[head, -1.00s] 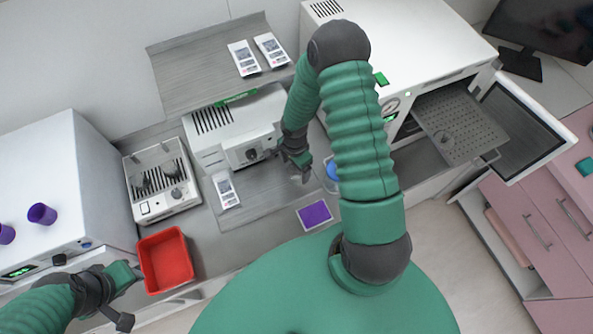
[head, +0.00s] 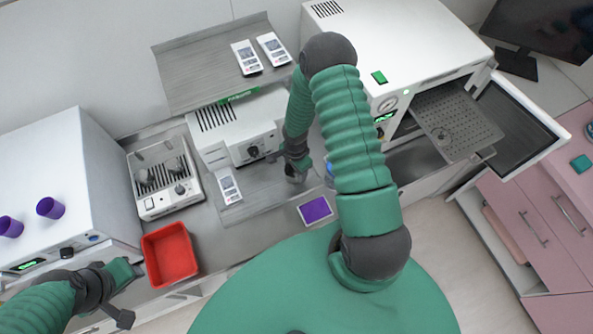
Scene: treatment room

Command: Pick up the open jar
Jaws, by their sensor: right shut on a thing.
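My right gripper (head: 298,170) reaches down over the grey counter mat, in front of the white device with the black knob. It is shut on a small greyish thing at its tips, which may be the open jar. That thing is tiny and mostly hidden by the gripper, so I cannot make out its mouth or contents. A blue item (head: 330,169) just right of the gripper is mostly hidden behind my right arm. My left gripper (head: 136,270) is at the lower left beside the red bin, and its fingers are too small to read.
The red bin (head: 169,256) stands on the counter's front left. A purple pad (head: 315,209) lies near the front edge. The white knobbed device (head: 241,135) stands behind my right gripper. At right, the steriliser's door (head: 520,130) is open with its perforated tray (head: 457,122) out.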

